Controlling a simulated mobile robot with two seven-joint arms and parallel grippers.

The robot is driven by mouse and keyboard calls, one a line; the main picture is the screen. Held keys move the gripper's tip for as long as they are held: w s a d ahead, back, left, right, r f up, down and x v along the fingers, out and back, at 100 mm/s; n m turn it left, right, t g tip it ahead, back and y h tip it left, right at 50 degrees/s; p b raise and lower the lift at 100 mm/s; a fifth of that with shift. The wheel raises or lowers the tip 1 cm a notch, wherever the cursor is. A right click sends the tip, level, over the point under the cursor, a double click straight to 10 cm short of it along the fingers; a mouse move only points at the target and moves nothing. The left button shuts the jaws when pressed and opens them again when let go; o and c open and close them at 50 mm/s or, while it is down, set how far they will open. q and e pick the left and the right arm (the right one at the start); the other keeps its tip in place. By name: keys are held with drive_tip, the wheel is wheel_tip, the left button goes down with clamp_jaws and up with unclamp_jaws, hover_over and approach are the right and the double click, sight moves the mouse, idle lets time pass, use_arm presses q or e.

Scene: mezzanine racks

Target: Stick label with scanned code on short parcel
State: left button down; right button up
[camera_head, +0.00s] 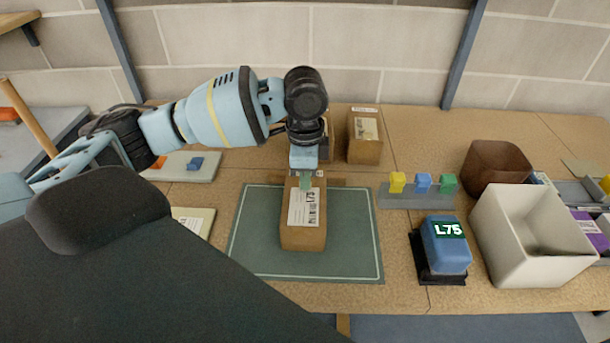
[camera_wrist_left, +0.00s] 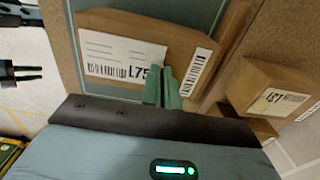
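The short parcel (camera_head: 303,238) is a brown box lying on the green mat (camera_head: 255,240). A white label (camera_head: 303,208) with a barcode and L75 lies flat on its top, also seen in the left wrist view (camera_wrist_left: 112,52). My left gripper (camera_head: 305,180) is at the label's L75 end. Its green fingers (camera_wrist_left: 163,85) are close together and look shut on that end, hiding part of it. A separate barcode strip (camera_wrist_left: 196,72) is on the parcel beyond the fingers. The blue device (camera_head: 445,243) shows L75. My right gripper is not in view.
Another parcel (camera_head: 365,148) stands behind the mat. A grey stand (camera_head: 417,202) with yellow, blue and green pieces is to the right. A white bin (camera_head: 490,225) and brown bin (camera_head: 490,165) stand farther right. The mat around the parcel is clear.

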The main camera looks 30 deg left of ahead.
use_arm(q)
drive_tip(key=shift+s+f+p, duration=0.1)
drive_tip(key=shift+f+p, duration=0.2)
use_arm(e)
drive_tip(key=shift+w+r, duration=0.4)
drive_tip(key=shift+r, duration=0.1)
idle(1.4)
use_arm(q)
drive_tip(key=c, duration=1.3)
unclamp_jaws()
drive_tip(key=shift+r, duration=0.2)
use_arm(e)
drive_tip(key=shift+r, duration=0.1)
use_arm(q)
drive_tip(key=shift+r+p, duration=0.8)
drive_tip(key=shift+r, duration=2.7)
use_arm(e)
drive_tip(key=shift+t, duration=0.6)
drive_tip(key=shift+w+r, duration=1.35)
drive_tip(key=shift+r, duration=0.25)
